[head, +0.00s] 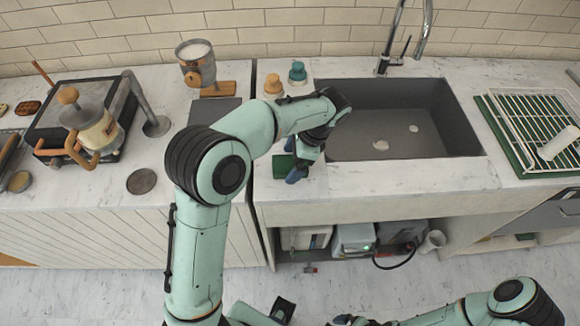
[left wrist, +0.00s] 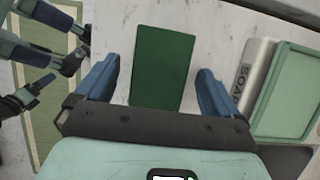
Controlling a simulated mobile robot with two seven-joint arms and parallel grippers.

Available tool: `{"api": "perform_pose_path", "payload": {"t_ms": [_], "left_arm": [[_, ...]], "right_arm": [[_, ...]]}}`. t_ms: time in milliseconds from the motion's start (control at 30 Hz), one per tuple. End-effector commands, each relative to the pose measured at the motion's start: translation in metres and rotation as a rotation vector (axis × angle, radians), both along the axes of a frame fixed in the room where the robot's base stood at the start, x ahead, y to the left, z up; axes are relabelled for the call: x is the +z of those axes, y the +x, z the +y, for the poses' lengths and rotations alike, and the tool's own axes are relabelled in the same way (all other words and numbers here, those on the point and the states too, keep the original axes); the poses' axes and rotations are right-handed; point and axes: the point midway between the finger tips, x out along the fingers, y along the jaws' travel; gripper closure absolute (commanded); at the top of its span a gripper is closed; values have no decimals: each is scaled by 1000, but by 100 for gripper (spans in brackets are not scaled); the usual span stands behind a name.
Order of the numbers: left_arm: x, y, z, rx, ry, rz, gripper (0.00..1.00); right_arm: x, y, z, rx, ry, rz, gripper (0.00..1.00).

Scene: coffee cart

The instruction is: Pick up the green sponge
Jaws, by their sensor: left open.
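The green sponge (head: 283,166) lies on the white counter, left of the sink, and is partly hidden by my left gripper in the head view. In the left wrist view the sponge (left wrist: 160,67) is a flat dark green block between the two blue fingers. My left gripper (head: 297,170) is open above the sponge, with a visible gap on each side of it. In the left wrist view the gripper (left wrist: 158,72) holds nothing. Part of my right arm shows low at the right of the head view; its gripper (head: 350,320) is cut off at the bottom edge.
The grey sink (head: 400,115) lies right of the sponge, with a faucet (head: 385,65) behind. Orange (head: 273,86) and teal (head: 298,74) bottles stand behind my left arm. A grey item with soap lettering (left wrist: 247,77) lies right of the sponge. A dish rack (head: 530,120) stands far right.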

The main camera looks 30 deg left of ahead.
Motion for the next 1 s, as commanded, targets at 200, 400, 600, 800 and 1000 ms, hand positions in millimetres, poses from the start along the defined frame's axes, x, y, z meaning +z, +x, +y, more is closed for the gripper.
{"api": "perform_pose_path", "payload": {"t_ms": [200,400,600,800,1000], "left_arm": [[-1,0,0,0,0,-1,4],[-1,0,0,0,0,-1,4],[-4,0,0,-1,0,0,4],[-5,0,0,-1,0,0,4],[-5,0,0,-1,0,0,11]], "right_arm": [[0,0,0,0,0,0,0],[1,0,0,0,0,0,0],[2,1,0,0,0,-1,0],[3,1,0,0,0,-1,0],[2,1,0,0,0,-1,0]]}}
